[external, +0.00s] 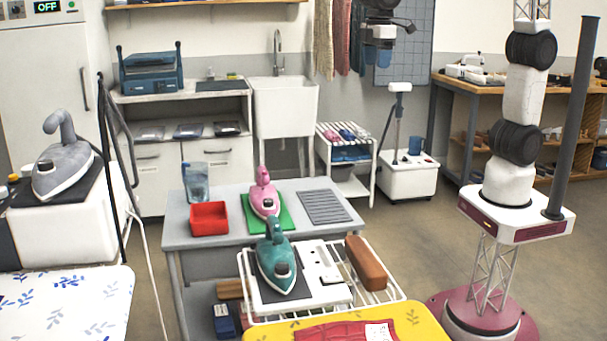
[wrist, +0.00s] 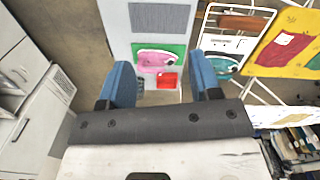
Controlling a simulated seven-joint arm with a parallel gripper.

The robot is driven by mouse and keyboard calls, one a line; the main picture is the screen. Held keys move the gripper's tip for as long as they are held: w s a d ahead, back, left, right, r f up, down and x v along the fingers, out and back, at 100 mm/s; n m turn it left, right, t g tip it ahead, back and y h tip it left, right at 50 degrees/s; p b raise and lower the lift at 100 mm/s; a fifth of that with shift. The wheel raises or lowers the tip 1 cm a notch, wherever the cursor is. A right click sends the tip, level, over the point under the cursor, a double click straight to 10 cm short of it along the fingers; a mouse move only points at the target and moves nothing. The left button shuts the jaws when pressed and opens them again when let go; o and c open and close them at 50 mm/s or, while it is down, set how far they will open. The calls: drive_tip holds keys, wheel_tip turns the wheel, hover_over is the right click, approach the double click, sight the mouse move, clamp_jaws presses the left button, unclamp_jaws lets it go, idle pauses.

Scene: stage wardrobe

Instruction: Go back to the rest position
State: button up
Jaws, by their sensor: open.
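My gripper (external: 378,62) hangs high at the top of the external view, in front of the back wall and apart from the tables. In the wrist view its two blue fingers (wrist: 163,75) are spread wide with nothing held between them. Below it in that view, a pink iron (wrist: 155,58) lies on a green mat, beside a red bin. In the external view the pink iron (external: 264,196) stands on the green mat (external: 287,222) on the grey table. A teal iron (external: 276,262) rests on a dark pad of the white rack in front.
The red bin (external: 209,219) and a clear jug (external: 195,181) stand on the grey table (external: 235,193). A brown padded block (external: 367,262) lies on the rack. A yellow board (external: 415,321) with red cloth is in front. Hanging garments (external: 338,35) are close to my gripper. A steamer (external: 401,130) stands below it.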

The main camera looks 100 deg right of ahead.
drive_tip(key=s+d+f+m+t, duration=0.1)
drive_tip(key=s+d+f, duration=0.2)
drive_tip(key=s, duration=0.8)
drive_tip(key=s+d+f, duration=0.3)
drive_tip(key=s+d, duration=0.1)
drive_tip(key=s, duration=0.6)
drive_tip(key=s+d+f+m+t, duration=0.1)
drive_tip(key=s+d+f, duration=0.2)
drive_tip(key=s, duration=0.8)
drive_tip(key=shift+s+d+f+m+t, duration=0.2)
drive_tip(key=shift+s+d+m+t, duration=0.1)
drive_tip(key=shift+s+d, duration=0.1)
